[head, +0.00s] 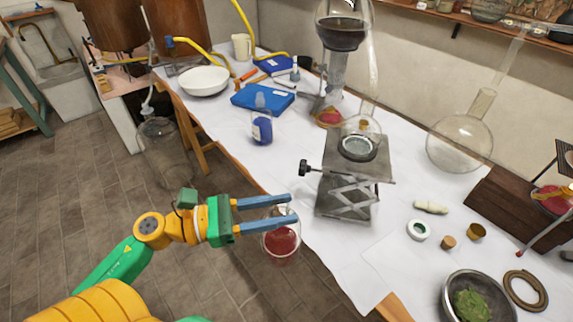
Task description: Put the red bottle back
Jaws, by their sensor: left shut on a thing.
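The red bottle (282,243) is clear glass with red liquid in its lower part. My left gripper (293,210) comes in from the left, with its two blue-grey fingers shut on the bottle's upper part. The fingers hide some of the bottle's top. The bottle hangs upright, seen just in front of the table's near edge, with the floor behind part of it. My right gripper is not in view.
The white-covered table (290,165) carries a blue bottle (262,129), a metal lab jack (350,175), a white bowl (204,80), a round flask (460,143) and a metal bowl of green matter (452,290). Clear cloth lies left of the jack.

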